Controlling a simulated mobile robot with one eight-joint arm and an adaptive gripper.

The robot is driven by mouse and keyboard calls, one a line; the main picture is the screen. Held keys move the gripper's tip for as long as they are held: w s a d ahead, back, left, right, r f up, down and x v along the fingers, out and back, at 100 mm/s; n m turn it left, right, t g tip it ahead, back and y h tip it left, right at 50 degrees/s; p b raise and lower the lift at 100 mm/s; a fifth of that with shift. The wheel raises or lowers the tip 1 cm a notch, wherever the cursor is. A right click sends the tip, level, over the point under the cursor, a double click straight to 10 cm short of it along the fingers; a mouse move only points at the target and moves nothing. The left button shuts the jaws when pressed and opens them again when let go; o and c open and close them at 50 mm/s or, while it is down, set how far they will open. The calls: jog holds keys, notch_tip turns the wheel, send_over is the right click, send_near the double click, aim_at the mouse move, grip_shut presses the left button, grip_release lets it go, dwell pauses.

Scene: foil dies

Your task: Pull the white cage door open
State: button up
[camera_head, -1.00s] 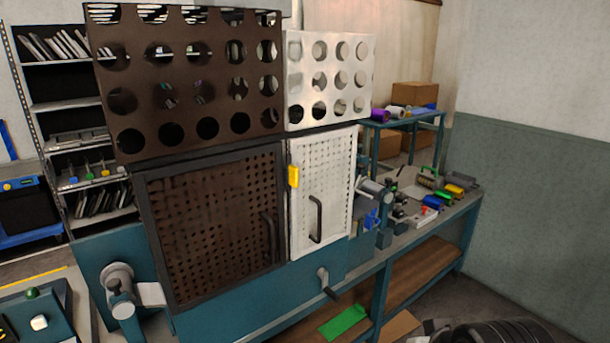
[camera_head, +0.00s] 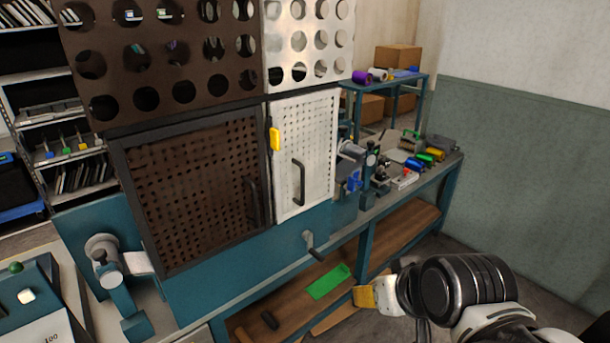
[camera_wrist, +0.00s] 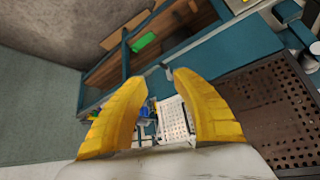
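The white cage door (camera_head: 306,153) is a perforated white panel with a dark vertical handle (camera_head: 298,183) and a yellow latch block (camera_head: 275,139) at its upper left edge. It looks closed in its frame. My gripper (camera_head: 376,296) is at the lower right of the head view, well away from the door. In the wrist view its two yellow fingers (camera_wrist: 160,104) are spread apart with nothing between them in their grasp. The white door (camera_wrist: 174,116) shows beyond and between the fingers; part of it is hidden by the right finger.
A brown perforated door (camera_head: 197,194) with its own handle stands left of the white one. A crank handle (camera_head: 312,243) sticks out below the white door. The teal bench (camera_head: 400,195) holds several tools and coloured rolls at right. A green sheet (camera_head: 328,281) lies on the lower shelf.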

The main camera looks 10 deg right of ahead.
jog(key=w+a+r+n+t+y, duration=0.2)
jog(key=w+a+n+y, duration=0.3)
jog(key=w, duration=0.7)
jog(key=m+t+y, duration=0.1)
jog(key=t, duration=0.6)
send_near(303, 186)
jog(key=b+x, duration=0.2)
jog(key=x, duration=0.8)
jog(key=shift+w+b, duration=0.35)
jog(key=shift+b, duration=0.05)
grip_shut()
